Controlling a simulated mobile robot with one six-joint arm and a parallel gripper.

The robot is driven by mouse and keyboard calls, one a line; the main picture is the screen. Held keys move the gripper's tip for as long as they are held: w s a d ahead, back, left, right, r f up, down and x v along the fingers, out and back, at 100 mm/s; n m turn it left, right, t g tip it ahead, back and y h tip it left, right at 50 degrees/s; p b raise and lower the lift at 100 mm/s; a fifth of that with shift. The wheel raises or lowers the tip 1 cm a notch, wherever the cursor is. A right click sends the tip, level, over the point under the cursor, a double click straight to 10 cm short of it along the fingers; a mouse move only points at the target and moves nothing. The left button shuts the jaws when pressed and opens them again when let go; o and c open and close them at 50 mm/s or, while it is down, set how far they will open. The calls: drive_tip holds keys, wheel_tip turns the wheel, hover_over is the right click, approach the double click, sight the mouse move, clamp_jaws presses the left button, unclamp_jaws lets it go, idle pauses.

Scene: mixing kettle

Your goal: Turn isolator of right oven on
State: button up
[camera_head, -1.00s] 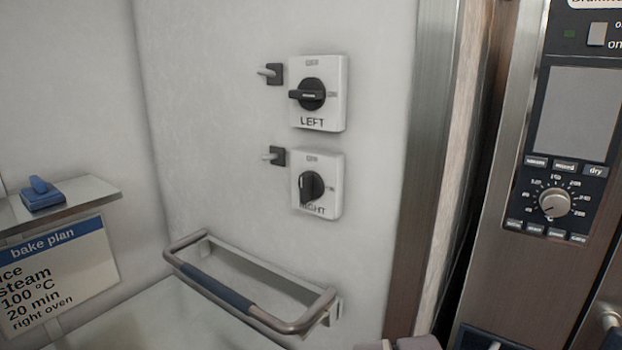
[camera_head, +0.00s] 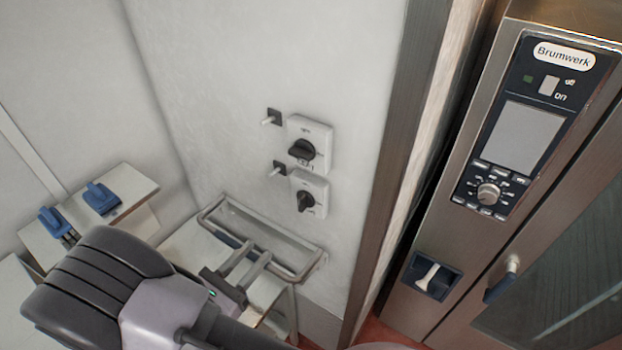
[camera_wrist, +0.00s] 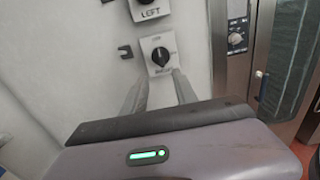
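The right isolator (camera_head: 318,184) is a white box on the wall with a black rotary knob (camera_head: 305,202), below the similar left isolator (camera_head: 322,135). In the earlier head view the right knob stands upright and the left one lies level. In the wrist view the right isolator (camera_wrist: 150,44) and its knob (camera_wrist: 160,56) sit just beyond my fingertips, with the left isolator's label above. My gripper (camera_head: 258,249) is open and empty, below and left of the right isolator in the head view. In the wrist view its fingers (camera_wrist: 160,73) are apart and point at the box, without visible contact.
A metal rail (camera_head: 300,274) juts from the wall below the isolators, close to my gripper. Two small dark hooks stick out left of the boxes. The oven (camera_head: 440,225) stands at the right. A shelf (camera_head: 134,192) with blue items is at the left.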

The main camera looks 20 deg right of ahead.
sight(299, 205)
drive_tip(key=x, duration=1.6)
drive_tip(key=shift+w+f, duration=0.1)
clamp_jaws()
